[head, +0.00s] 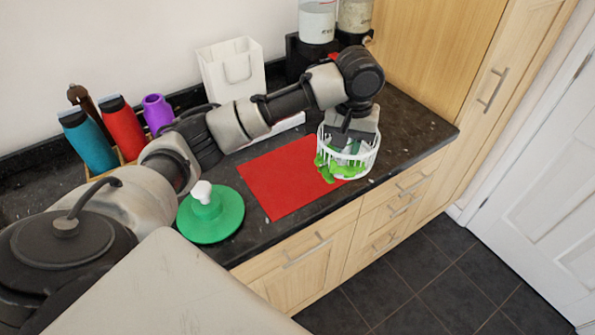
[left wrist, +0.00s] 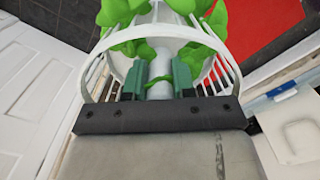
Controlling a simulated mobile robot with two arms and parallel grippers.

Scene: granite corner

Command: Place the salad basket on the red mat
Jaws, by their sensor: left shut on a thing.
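The white salad basket (head: 369,160) with green leaves is at the right end of the red mat (head: 283,179), overlapping its right edge in the head view. I cannot tell whether its base touches anything. My left gripper (head: 350,140) reaches down into it from above and is shut on it. In the left wrist view the basket (left wrist: 88,85) fills the middle, with the gripper's green-tipped fingers (left wrist: 160,80) inside its rim around a white part. The red mat (left wrist: 262,28) lies beyond it at the upper right. My right gripper is not in view.
A green round lid with a white knob (head: 226,216) sits left of the mat. Coloured bottles (head: 122,128), a white bag (head: 232,72) and dispensers (head: 318,22) stand along the wall. The dark counter (head: 418,130) is clear right of the basket.

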